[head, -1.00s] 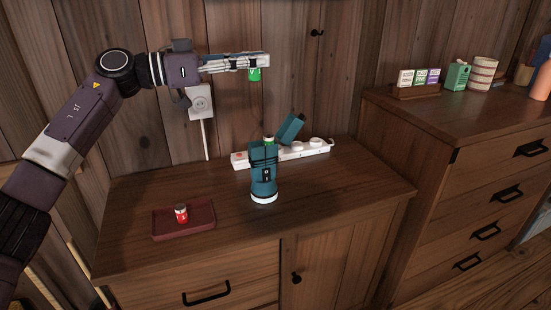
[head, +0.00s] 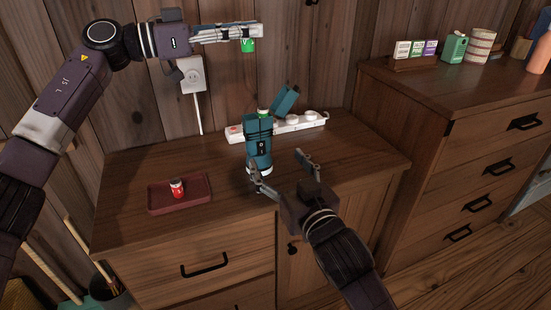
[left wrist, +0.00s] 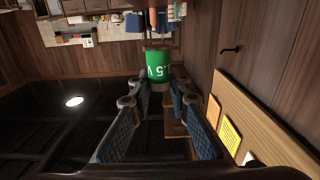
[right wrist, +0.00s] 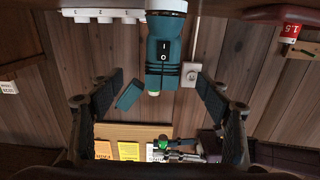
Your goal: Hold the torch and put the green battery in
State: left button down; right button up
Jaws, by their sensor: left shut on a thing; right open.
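The teal torch (head: 258,140) stands upright on the cabinet with its cap tilted open (head: 286,98). A green-topped battery (head: 263,113) shows at its open upper end. My left gripper (head: 248,38) is shut on a green battery (head: 248,45) and holds it high above the torch; the battery also shows between the fingers in the left wrist view (left wrist: 158,66). My right gripper (head: 280,170) is open at the front of the torch, its fingers apart. In the right wrist view the torch (right wrist: 165,50) appears between and beyond the open fingers.
A dark red tray (head: 200,190) with a red battery (head: 177,188) lies on the left of the cabinet top. A white power strip (head: 300,124) lies behind the torch. A wall socket (head: 191,75) is behind. A higher chest (head: 440,95) stands at the right.

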aim_at(260, 136)
jog(key=x, duration=0.4)
jog(key=r+x, duration=0.1)
jog(key=x, duration=0.7)
jog(key=shift+w+a+r, duration=0.1)
jog(key=shift+a+r, duration=0.1)
jog(key=shift+a, duration=0.1)
jog(key=c, duration=1.6)
pick_arm(q)
notch_tip(260, 136, down, 14)
jog(key=shift+f, duration=0.25)
